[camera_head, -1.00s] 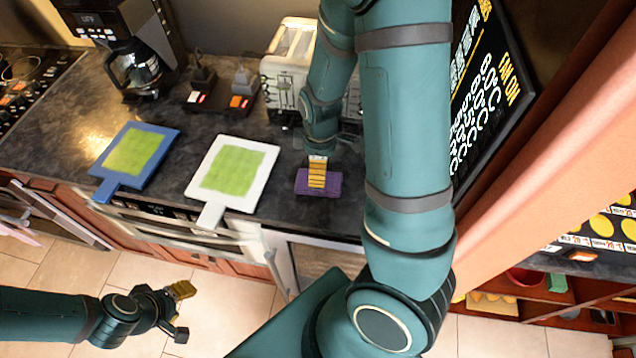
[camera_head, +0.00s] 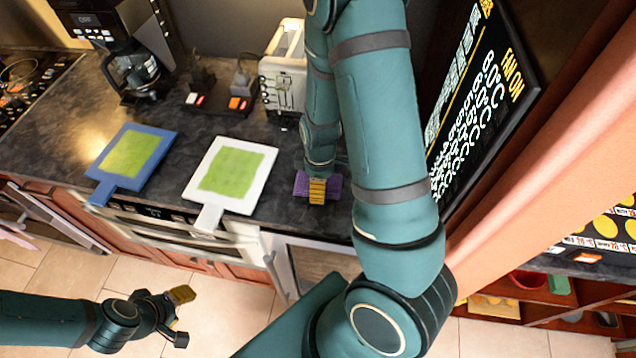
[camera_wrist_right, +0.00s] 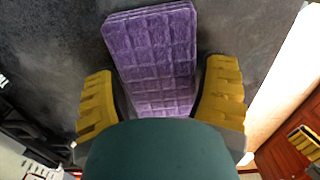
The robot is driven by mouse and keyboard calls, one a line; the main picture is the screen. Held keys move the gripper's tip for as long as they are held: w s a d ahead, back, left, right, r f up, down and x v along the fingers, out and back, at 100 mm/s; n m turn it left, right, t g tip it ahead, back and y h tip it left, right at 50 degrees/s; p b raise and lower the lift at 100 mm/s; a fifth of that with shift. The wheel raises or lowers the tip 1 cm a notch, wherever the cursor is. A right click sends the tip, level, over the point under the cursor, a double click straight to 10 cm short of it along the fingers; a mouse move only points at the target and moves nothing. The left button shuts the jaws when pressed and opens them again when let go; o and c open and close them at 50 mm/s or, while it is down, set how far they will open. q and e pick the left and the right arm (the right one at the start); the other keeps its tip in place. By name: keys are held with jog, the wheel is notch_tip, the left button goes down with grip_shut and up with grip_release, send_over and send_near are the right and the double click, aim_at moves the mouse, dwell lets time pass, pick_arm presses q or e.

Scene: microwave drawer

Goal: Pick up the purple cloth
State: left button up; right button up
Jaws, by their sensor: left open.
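The purple cloth (camera_head: 301,184) lies folded on the dark counter near its front edge, with a grid-like quilted surface. My right gripper (camera_head: 318,191) is down over it and hides its middle in the head view. In the right wrist view, the cloth (camera_wrist_right: 150,50) lies between the two yellow fingers of my right gripper (camera_wrist_right: 160,90), which are spread apart with a gap on each side. My dark palm hides the cloth's near end. My left gripper (camera_head: 180,315) is open and empty, low over the tiled floor, away from the counter.
A white board (camera_head: 212,215) and a blue board (camera_head: 107,185), each with a green pad, lie left of the cloth. A white toaster (camera_head: 284,72) and a coffee maker (camera_head: 140,75) stand behind. A dark menu panel (camera_head: 485,100) is close to my right arm.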

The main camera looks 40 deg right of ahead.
jog(key=c, duration=0.4)
jog(key=shift+r, duration=0.1)
notch_tip(320, 180, up, 10)
jog(key=shift+f+p, duration=0.1)
jog(key=shift+p, duration=1.15)
jog(key=o, duration=0.5)
jog(key=c, duration=0.7)
